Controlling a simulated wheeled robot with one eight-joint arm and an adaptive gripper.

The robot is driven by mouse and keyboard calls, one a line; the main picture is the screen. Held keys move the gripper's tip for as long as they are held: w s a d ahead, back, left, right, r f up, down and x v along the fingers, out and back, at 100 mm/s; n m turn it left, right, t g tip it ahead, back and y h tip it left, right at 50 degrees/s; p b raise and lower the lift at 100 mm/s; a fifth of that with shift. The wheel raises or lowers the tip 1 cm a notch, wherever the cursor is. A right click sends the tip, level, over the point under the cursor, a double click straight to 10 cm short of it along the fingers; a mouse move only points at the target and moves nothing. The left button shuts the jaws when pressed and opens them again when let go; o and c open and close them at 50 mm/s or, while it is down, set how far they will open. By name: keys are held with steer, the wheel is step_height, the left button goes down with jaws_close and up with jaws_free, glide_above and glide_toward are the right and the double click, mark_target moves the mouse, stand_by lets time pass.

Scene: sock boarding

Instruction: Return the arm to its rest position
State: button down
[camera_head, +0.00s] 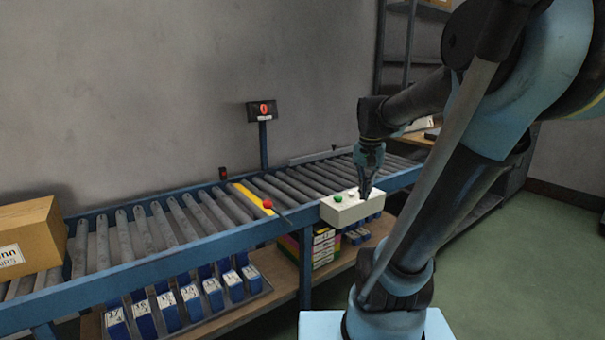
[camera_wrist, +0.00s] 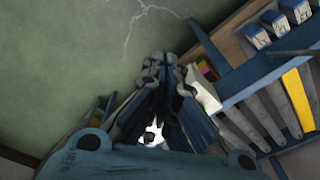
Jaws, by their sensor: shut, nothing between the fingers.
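My arm reaches out over the near side of a roller conveyor, bent at the elbow. My gripper (camera_head: 367,188) points down and is shut and empty. In the head view it is at the right part of a pale control box (camera_head: 348,209) with a green button (camera_head: 338,198). I cannot tell whether the fingertips touch the box; they cover part of its top. In the wrist view the closed fingers (camera_wrist: 163,68) meet at the tips, and the box (camera_wrist: 204,92) shows just right of them.
The blue-framed conveyor (camera_head: 150,272) runs across the view. A cardboard box (camera_head: 32,240) sits at its left end. A red knob (camera_head: 267,204) and a display on a post (camera_head: 262,111) stand along it. Green floor (camera_head: 500,250) is open at right.

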steer(key=s+f+n+t, duration=0.1)
steer(key=s+f+n, duration=0.3)
steer(key=s+f, duration=0.7)
steer(key=shift+s+f+n, duration=0.35)
steer(key=shift+s+n, duration=0.05)
steer(key=shift+s, duration=0.8)
steer(key=shift+a, duration=0.1)
steer(key=shift+w+f, duration=0.2)
steer(key=shift+w, duration=0.25)
stand_by(0.5)
